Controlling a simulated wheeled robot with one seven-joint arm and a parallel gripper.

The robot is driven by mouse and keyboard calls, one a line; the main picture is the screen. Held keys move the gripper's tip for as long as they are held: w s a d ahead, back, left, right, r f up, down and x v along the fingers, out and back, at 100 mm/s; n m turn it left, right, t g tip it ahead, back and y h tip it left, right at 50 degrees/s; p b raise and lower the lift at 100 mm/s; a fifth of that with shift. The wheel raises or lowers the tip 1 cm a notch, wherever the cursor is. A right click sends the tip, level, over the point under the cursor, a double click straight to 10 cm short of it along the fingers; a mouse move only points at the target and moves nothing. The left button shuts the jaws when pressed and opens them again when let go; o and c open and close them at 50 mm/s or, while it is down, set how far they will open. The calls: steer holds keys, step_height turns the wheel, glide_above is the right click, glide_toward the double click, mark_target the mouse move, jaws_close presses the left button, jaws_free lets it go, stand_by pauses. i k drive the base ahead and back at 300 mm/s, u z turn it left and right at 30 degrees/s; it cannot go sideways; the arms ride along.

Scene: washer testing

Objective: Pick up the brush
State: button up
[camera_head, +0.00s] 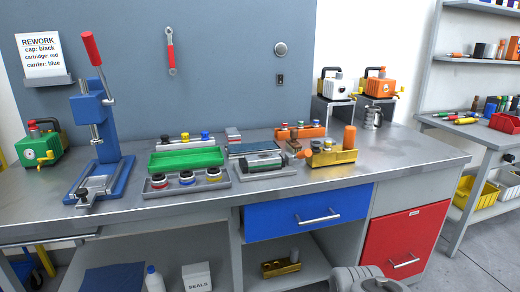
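I cannot pick out the brush with certainty. A small piece with a brown-orange end (304,154) lies on the bench, close to the left side of a yellow block (334,158); it may be the brush, but it is too small to tell. An upright orange cylinder (349,138) stands on the yellow block. A grey rounded part of my arm shows at the bottom edge, right of centre. My gripper's fingers are not in view.
The grey bench top (405,155) is clear at the right. A blue press (97,130), a green tray (187,159), a grey tray with several caps (220,188) and a grey fixture (264,162) stand left of the yellow block. A blue drawer (306,211) is below.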

mark_target(291, 144)
steer(key=z, duration=1.2)
steer(key=i, duration=1.05)
steer(key=u, duration=2.15)
